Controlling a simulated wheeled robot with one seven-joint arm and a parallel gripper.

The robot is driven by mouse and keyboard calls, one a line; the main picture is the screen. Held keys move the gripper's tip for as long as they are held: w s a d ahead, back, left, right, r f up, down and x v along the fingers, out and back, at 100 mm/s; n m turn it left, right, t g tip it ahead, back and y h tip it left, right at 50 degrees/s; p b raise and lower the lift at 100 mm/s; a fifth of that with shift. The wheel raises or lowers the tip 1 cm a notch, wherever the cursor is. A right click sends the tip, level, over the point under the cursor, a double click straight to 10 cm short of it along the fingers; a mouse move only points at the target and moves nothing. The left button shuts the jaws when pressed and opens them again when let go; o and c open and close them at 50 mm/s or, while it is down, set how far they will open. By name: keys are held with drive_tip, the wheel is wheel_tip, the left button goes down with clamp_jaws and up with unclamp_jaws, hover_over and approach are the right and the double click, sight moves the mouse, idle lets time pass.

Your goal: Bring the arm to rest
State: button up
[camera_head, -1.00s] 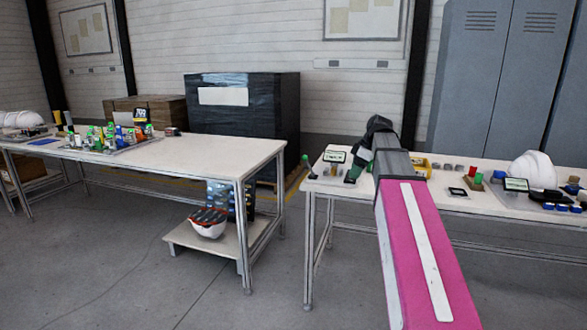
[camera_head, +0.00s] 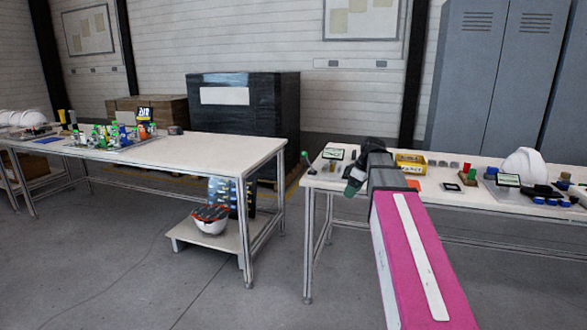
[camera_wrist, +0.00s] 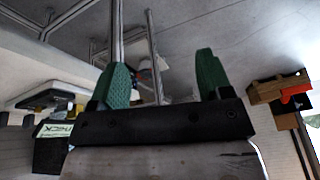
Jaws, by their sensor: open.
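My arm, pink with a white strip, reaches forward from the bottom right of the head view. My gripper (camera_head: 350,188) is at its far end, beside the left part of the right table (camera_head: 340,180), and shows only small and dark there. In the wrist view my gripper (camera_wrist: 160,80) shows its two green fingers spread wide apart, with nothing held between them. Between the fingers I see floor and table legs.
A white helmet shell (camera_head: 523,166), a yellow bin (camera_head: 411,160) and a small sign (camera_head: 333,154) stand on the right table. A left table (camera_head: 200,148) has a lower shelf with a red and white bowl-like thing (camera_head: 210,219). Open floor lies between the tables.

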drive_tip(key=s+a+f+m+h, duration=0.1)
drive_tip(key=s+f+m, duration=0.3)
drive_tip(key=f, duration=0.6)
drive_tip(key=s+a+f+m+h, duration=0.1)
drive_tip(key=s+f+m, duration=0.3)
drive_tip(key=s+f, duration=0.4)
drive_tip(key=s+a+f+m+g+h, duration=0.1)
drive_tip(key=s+f+m, duration=0.2)
drive_tip(key=s+f, duration=0.3)
wheel_tip(320, 180, down, 6)
drive_tip(key=shift+s+r+m+h, duration=0.1)
drive_tip(key=shift+s+m+h, duration=0.1)
drive_tip(key=shift+m+h, duration=0.15)
